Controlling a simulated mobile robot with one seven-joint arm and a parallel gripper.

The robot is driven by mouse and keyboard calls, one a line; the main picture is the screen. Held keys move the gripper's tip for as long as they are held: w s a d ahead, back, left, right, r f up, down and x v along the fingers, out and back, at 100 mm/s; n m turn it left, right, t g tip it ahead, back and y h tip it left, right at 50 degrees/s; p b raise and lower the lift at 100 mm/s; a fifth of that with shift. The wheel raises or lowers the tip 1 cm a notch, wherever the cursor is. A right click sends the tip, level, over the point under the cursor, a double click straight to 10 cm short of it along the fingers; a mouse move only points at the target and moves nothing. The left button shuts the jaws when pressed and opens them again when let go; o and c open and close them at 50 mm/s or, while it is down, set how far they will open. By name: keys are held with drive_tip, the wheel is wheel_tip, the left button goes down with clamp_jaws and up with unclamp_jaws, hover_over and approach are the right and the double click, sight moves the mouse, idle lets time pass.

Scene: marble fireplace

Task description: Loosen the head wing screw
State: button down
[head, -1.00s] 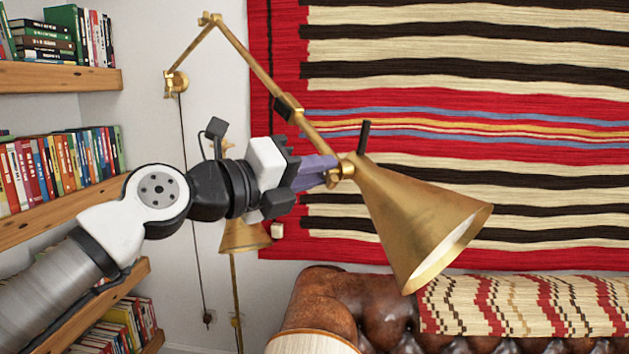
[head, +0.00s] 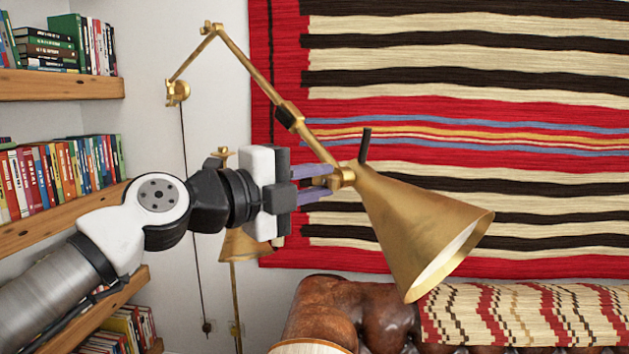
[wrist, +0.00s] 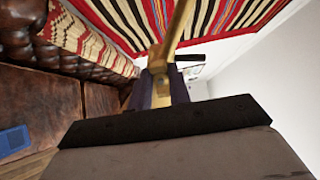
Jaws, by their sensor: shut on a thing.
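A brass wall lamp has a cone-shaped head (head: 425,225) hanging open end down to the right, with a short dark rod rising from its top. The head joins the jointed arm (head: 245,58) at a small brass joint. The head wing screw (wrist: 160,97) sits at this joint, brassy and mostly hidden between my fingers. My gripper (head: 330,180) reaches in from the left, its two purple fingers one above the other, shut on the screw. In the wrist view the fingers flank the screw and the joint lies just beyond.
A second brass lamp (head: 243,243) stands behind my wrist. Bookshelves (head: 60,88) line the left wall. A striped rug (head: 480,130) hangs behind the lamp. A brown leather sofa (head: 325,305) with a patterned throw (head: 540,315) is below. Open air surrounds the lamp head.

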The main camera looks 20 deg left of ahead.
idle(0.4)
drive_tip(key=c, duration=1.3)
unclamp_jaws()
